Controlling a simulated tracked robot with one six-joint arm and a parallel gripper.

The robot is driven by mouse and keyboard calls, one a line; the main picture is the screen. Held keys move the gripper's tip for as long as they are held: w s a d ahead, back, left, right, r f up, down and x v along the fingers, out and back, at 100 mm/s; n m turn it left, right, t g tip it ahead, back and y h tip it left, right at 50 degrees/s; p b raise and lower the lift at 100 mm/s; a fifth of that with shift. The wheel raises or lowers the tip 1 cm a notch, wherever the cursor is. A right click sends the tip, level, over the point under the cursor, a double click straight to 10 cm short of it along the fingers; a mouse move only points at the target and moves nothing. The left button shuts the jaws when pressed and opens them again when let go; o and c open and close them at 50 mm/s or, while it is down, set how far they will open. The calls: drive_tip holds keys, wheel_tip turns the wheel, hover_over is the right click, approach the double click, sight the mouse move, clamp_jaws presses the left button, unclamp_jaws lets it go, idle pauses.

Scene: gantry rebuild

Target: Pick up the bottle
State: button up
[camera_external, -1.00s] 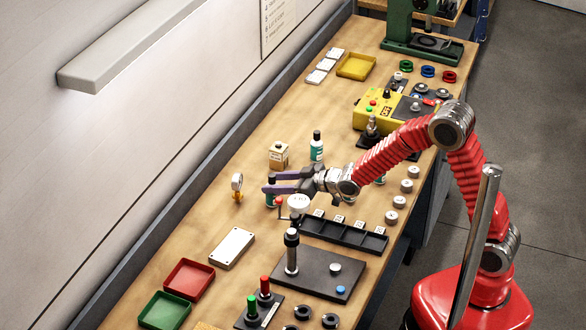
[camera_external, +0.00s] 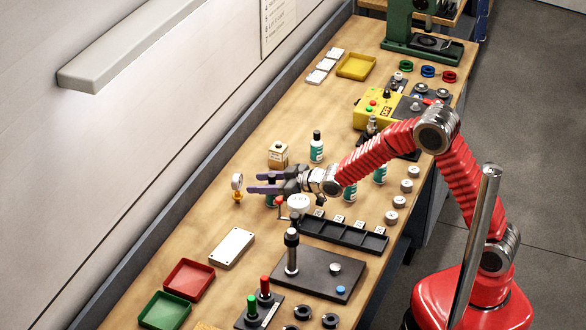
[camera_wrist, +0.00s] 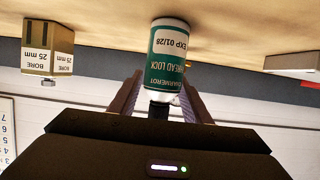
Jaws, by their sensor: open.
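A bottle with a dark cap and a white-and-green thread lock label (camera_wrist: 167,55) stands on the bench; the wrist view shows it upside down. In the external view this bottle (camera_external: 271,199) is partly hidden by my gripper (camera_external: 257,183). My gripper also shows in the wrist view (camera_wrist: 160,88), open, with one finger on each side of the bottle's cap end. I cannot tell whether either finger touches it. Another similar bottle (camera_external: 316,148) stands further back, and one more (camera_external: 380,173) is partly seen beyond my arm.
A tan bore block (camera_external: 278,155) stands close by, also in the wrist view (camera_wrist: 47,50). A small dial gauge (camera_external: 237,187) stands just left of my fingers. A black slotted tray (camera_external: 345,235) lies to the right, in front. Bare bench lies toward the wall.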

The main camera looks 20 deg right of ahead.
drive_tip(key=shift+c, duration=0.6)
drive_tip(key=shift+f, duration=0.1)
drive_tip(key=c, duration=0.9)
drive_tip(key=shift+c, duration=0.2)
